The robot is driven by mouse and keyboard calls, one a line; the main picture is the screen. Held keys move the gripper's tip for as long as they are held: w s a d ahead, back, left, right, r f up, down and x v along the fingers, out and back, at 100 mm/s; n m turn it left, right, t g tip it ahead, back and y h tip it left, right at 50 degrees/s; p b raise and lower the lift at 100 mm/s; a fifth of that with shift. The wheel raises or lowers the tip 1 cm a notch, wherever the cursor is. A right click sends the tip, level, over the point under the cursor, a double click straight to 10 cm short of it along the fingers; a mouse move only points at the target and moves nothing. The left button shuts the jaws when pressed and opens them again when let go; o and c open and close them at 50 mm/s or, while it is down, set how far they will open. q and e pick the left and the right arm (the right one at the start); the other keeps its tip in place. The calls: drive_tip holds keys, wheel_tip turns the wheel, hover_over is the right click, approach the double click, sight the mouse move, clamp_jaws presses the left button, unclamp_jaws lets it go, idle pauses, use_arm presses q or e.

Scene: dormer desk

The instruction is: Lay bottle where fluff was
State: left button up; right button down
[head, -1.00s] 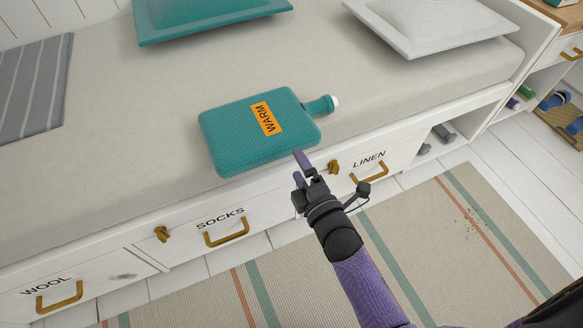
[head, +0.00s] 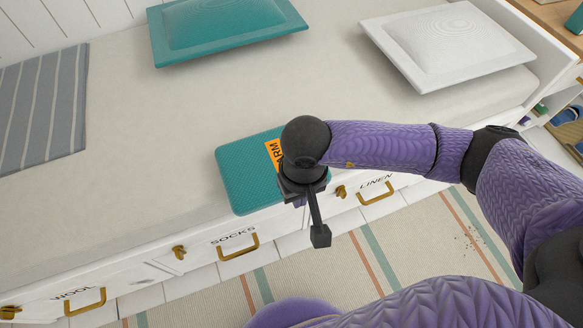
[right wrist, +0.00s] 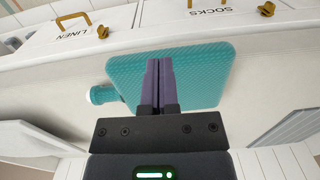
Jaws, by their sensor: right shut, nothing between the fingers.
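The teal hot-water bottle (head: 245,178) lies flat near the front edge of the bench cushion, above the drawers. My right arm and wrist cover its right half and its neck in the head view. In the right wrist view the bottle (right wrist: 205,75) lies beyond my fingers, with its neck and cap to the left. My right gripper (right wrist: 161,62) is shut and empty, pointing down over the bottle. I cannot tell whether the fingertips touch it. No fluff is seen. My left gripper is not in view.
A teal cushion (head: 225,28) and a white cushion (head: 450,42) lie at the back of the bench (head: 130,120). A striped grey cloth (head: 40,105) lies at the left. Drawers marked SOCKS (head: 235,243) and LINEN (head: 376,188) are closed below. The bench middle is clear.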

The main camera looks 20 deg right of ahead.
use_arm(q)
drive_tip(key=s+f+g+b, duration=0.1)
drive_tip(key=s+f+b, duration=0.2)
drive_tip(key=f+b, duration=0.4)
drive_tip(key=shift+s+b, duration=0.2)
drive_tip(key=shift+b, duration=0.35)
use_arm(e)
drive_tip(key=w+f, duration=0.3)
drive_tip(key=f, duration=0.7)
drive_tip(key=shift+w, duration=0.35)
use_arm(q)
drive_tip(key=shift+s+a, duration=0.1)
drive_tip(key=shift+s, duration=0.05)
use_arm(e)
drive_tip(key=shift+w+d, duration=0.1)
